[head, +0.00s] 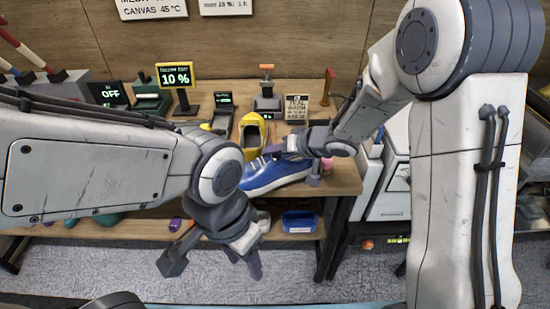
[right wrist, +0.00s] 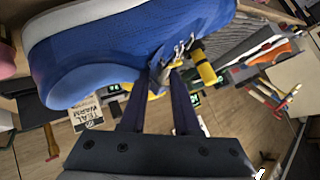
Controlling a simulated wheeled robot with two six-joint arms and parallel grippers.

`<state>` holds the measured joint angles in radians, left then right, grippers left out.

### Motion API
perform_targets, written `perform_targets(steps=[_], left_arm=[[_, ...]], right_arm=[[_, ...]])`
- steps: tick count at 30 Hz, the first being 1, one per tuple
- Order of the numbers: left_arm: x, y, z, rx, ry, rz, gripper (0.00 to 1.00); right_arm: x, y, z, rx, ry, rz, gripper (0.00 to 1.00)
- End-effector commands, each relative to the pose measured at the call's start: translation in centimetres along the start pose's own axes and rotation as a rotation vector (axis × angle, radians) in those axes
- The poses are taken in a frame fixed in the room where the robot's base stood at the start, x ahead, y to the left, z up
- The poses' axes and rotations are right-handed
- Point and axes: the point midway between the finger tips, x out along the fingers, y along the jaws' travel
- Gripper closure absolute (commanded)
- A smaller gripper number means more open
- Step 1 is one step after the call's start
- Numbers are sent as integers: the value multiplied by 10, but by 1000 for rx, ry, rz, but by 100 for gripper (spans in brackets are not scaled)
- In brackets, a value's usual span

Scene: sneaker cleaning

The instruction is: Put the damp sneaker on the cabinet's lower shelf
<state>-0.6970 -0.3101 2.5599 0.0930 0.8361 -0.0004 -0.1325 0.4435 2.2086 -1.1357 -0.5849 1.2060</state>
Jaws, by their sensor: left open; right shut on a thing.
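A blue sneaker (head: 268,179) with a white sole is at the front of the wooden table. My right gripper (head: 281,150) is shut on its upper edge from the right. In the right wrist view the blue sneaker (right wrist: 120,45) fills the top, with its laces beside the fingertips (right wrist: 164,75). I cannot tell whether its sole touches the table. My left gripper (head: 212,264) is open and empty, low in front of the table. A white cabinet (head: 389,188) stands right of the table, partly hidden by my right arm; its inside does not show.
A sign reading 10 % (head: 175,75), a teal warm sign (head: 296,108) and several devices line the table's back. A blue tray (head: 299,222) sits on the table's lower board. The floor in front is clear.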

Motion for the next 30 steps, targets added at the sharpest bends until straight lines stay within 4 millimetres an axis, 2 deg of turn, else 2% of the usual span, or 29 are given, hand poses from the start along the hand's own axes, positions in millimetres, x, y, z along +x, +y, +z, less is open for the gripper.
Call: perform_targets(steps=[3, 15, 16, 18, 30], left_arm=[[7, 0, 0, 0, 0, 0, 50], [7, 0, 0, 0, 0, 0, 50], [7, 0, 0, 0, 0, 0, 50], [7, 0, 0, 0, 0, 0, 50], [4, 0, 0, 0, 0, 0, 50]], right_arm=[[8, 6, 8, 1, 3, -2, 100], [10, 8, 10, 0, 3, -2, 100], [10, 8, 10, 0, 1, -1, 63], [10, 8, 10, 0, 1, -1, 40], [4, 6, 6, 0, 3, 0, 40]])
